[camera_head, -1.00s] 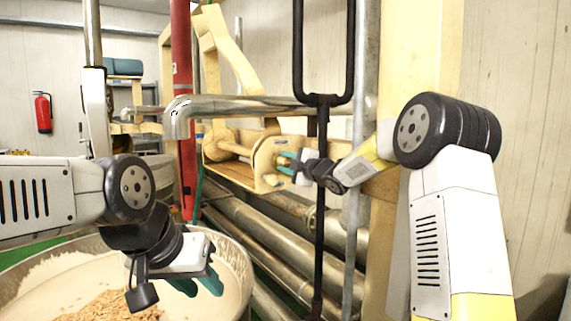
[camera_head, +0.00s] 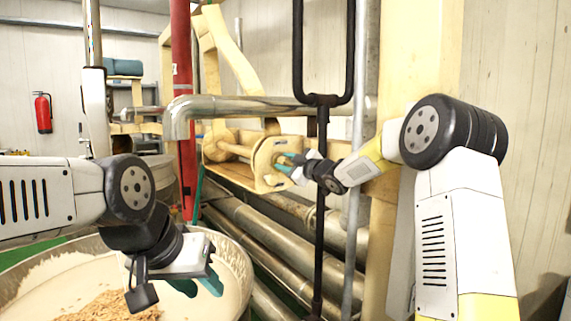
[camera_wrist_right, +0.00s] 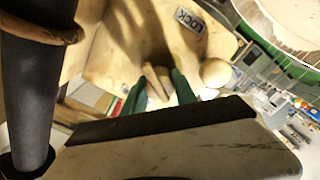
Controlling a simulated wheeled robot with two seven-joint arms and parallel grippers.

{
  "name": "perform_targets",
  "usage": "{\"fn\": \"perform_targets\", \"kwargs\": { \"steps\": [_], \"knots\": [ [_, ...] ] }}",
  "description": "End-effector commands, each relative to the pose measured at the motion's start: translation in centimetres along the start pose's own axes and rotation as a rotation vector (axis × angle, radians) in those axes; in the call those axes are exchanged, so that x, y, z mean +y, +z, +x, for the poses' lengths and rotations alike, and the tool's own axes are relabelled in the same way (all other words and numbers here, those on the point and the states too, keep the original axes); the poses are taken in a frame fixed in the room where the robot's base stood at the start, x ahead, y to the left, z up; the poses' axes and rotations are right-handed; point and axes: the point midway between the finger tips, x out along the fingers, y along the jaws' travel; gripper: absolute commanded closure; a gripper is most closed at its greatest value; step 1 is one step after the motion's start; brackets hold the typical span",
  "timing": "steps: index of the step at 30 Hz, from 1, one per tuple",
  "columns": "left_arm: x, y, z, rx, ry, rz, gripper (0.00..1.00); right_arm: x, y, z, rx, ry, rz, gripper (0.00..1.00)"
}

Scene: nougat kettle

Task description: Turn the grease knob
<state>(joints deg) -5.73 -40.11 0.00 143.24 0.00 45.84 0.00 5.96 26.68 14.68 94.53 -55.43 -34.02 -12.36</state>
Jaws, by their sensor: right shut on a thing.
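My right gripper (camera_head: 287,164) is at the right end of the cream-coloured housing (camera_head: 240,180) on the machine. In the right wrist view, its green fingers (camera_wrist_right: 159,92) are shut on a small beige knob (camera_wrist_right: 155,78), which sits between them in front of the housing's panel. I take this to be the grease knob; the fingers hide part of it. A plate marked LOCK (camera_wrist_right: 190,20) is on the panel near it. A round pale knob (camera_wrist_right: 215,73) is just right of the fingers. My left gripper (camera_head: 197,284) is open and empty above the kettle.
The kettle (camera_head: 240,262) with brown pieces in it stands at lower left. A black upright bar (camera_head: 322,210) and a grey pipe (camera_head: 354,220) stand close to my right forearm. A steel pipe (camera_head: 250,106) runs above the housing. Pipes (camera_head: 275,230) run below.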

Motion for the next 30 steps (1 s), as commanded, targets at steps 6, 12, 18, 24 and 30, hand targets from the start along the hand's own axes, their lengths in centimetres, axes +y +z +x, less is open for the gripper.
{"fn": "perform_targets", "kwargs": {
  "steps": [6, 12, 18, 24, 30],
  "knots": [
    [0.0, 0.0, 0.0, 0.000, 0.000, 0.000, 0.66, -0.1, 0.2, 0.0, -0.004, -0.003, 0.002, 1.00],
    [0.0, 0.0, 0.0, 0.000, 0.000, 0.000, 0.66, -0.1, 0.2, 0.0, -0.004, -0.003, 0.001, 0.51],
    [0.0, 0.0, 0.0, 0.000, 0.000, 0.000, 0.66, -0.1, 0.1, 0.0, -0.002, -0.001, 0.001, 0.45],
    [0.0, 0.0, 0.0, 0.000, 0.000, 0.000, 0.66, 0.0, 0.1, -0.4, -0.001, 0.000, 0.000, 0.45],
    [0.0, 0.0, 0.0, 0.000, 0.000, 0.000, 0.66, 0.1, 0.1, -3.3, -0.003, 0.001, -0.001, 0.45]
  ]
}}
